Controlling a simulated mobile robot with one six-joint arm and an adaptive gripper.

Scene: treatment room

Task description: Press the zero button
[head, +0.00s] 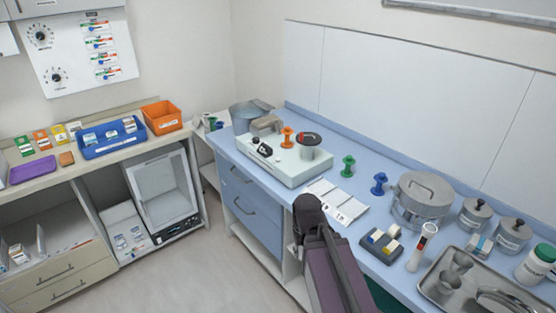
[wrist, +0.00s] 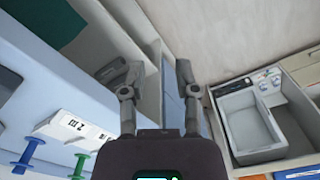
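A pale, box-like bench device (head: 287,172) stands on the blue counter in the head view. I cannot make out which control is the zero button. My arm rises from the bottom of the head view, its dark end in front of the counter's edge, short of the device. In the wrist view my gripper (wrist: 158,76) has its two fingers spread apart with nothing between them. The device is not identifiable there.
White cards (head: 337,199), a green spool (head: 348,166) and a blue spool (head: 379,184) lie right of the device. A lidded steel pot (head: 422,200) stands further right. An orange spool (head: 287,138) stands by the device's back. The floor (head: 195,265) left of my arm is clear.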

